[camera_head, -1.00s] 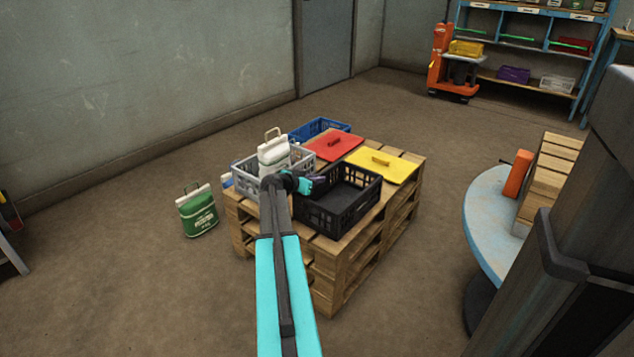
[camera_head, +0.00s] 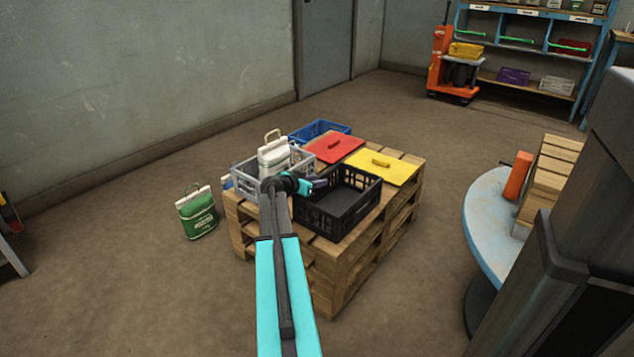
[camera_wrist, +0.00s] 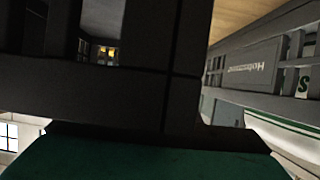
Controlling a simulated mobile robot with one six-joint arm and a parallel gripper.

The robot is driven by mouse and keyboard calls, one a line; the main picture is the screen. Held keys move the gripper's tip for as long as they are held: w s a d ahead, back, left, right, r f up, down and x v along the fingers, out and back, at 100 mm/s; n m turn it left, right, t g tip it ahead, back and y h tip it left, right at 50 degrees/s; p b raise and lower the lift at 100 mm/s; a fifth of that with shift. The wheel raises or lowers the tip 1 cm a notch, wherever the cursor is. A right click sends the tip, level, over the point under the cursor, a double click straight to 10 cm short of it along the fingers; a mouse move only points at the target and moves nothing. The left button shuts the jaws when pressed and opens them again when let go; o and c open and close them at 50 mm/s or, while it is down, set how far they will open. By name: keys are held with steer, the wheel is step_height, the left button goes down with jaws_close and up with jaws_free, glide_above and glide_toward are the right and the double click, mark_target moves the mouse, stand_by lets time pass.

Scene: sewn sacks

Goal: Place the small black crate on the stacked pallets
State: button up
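The small black crate (camera_head: 340,222) is open and empty. It sits upright at the near right part of the stacked pallets (camera_head: 335,268) and appears to rest on their top. My gripper (camera_head: 318,184) is at the crate's left rim, touching or very close to it. The fingertips are small and partly hidden, so their grip on the rim is unclear. In the wrist view the dark crate wall (camera_wrist: 100,95) fills much of the picture, close to the lens.
A blue crate (camera_head: 320,128), a red lid (camera_head: 333,148) and a yellow lid (camera_head: 382,166) share the pallet top.

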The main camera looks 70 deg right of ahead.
steer(key=p+v, duration=0.2)
steer(key=v, duration=1)
steer(key=shift+s+d+r, duration=0.1)
steer(key=shift+r, duration=0.05)
steer(key=shift+p, duration=0.3)
